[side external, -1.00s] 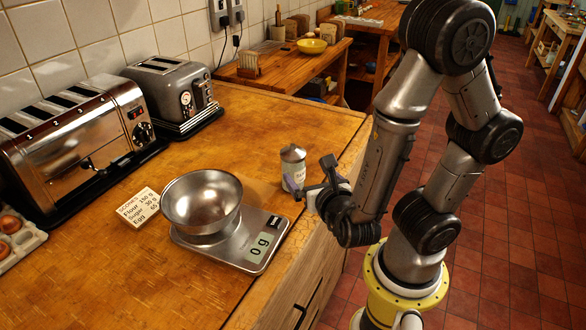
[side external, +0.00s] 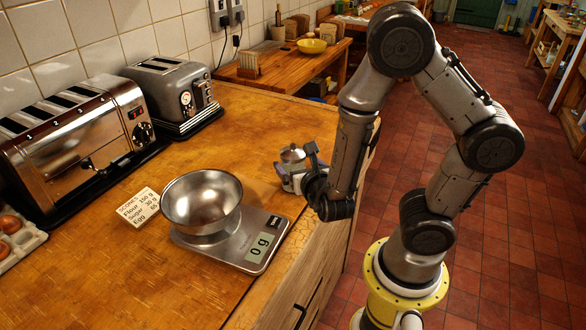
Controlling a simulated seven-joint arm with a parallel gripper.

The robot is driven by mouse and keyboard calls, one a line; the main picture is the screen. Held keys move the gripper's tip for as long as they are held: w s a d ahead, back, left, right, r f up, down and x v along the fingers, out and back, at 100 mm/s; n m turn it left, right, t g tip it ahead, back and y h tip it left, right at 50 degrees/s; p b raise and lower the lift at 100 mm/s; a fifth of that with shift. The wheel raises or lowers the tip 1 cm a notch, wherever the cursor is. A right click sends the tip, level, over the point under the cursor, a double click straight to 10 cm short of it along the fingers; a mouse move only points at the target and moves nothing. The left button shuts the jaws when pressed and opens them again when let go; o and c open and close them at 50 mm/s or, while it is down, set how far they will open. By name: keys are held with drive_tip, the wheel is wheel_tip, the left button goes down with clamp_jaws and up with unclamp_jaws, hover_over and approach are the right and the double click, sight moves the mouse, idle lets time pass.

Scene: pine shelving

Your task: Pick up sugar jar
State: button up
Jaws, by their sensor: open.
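The sugar jar (side external: 292,154) stands upright on the wooden counter near its right edge, behind the scale. Its metal lid shows clearly, but most of its pale body is hidden by my gripper. My gripper (side external: 288,176) is low beside the jar on its near side, with its fingers at the height of the jar's body. The fingers are open. I cannot tell whether they touch the jar or how far they reach around it.
A metal bowl (side external: 202,201) sits on the scale (side external: 256,262), which reads 0 g. A recipe card (side external: 138,205) lies to its left. Two toasters (side external: 78,143) (side external: 173,95) stand along the tiled wall. The counter left of the jar is clear.

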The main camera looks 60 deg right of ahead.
drive_tip(key=shift+x, duration=2.75)
drive_tip(key=shift+w+a+f, duration=0.1)
drive_tip(key=shift+a, duration=0.05)
clamp_jaws()
